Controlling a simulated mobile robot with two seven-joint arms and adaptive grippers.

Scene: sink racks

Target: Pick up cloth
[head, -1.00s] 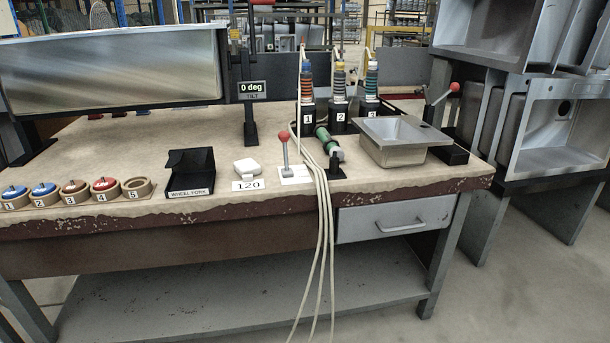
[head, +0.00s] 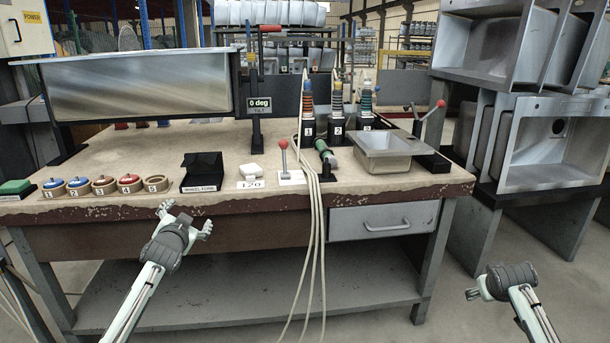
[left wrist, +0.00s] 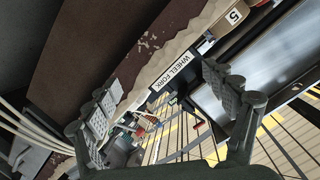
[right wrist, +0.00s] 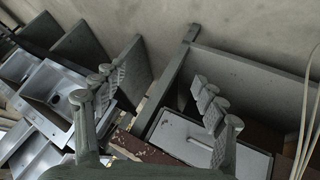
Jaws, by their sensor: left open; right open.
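No item is plainly recognisable as a cloth. A small white folded-looking pad (head: 251,172) lies behind the label "120" on the bench; I cannot tell if it is cloth. A green pad (head: 15,187) sits on a dark labelled base at the bench's far left; its material is also unclear. My left gripper (head: 186,214) is open and empty in front of the bench edge, below the wheel fork tray. My right gripper (head: 473,293) is low at the right, apart from the bench; its spread, empty fingers show in the right wrist view (right wrist: 165,85).
The black "WHEEL FORK" tray (head: 202,174) is open and looks empty. Several numbered round holders (head: 104,186) stand left of it. A red-knobbed lever (head: 284,160), hanging cables (head: 312,230) and a metal basin (head: 385,160) stand right. A drawer (head: 382,221) is shut. Stacked sinks (head: 545,140) fill the right.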

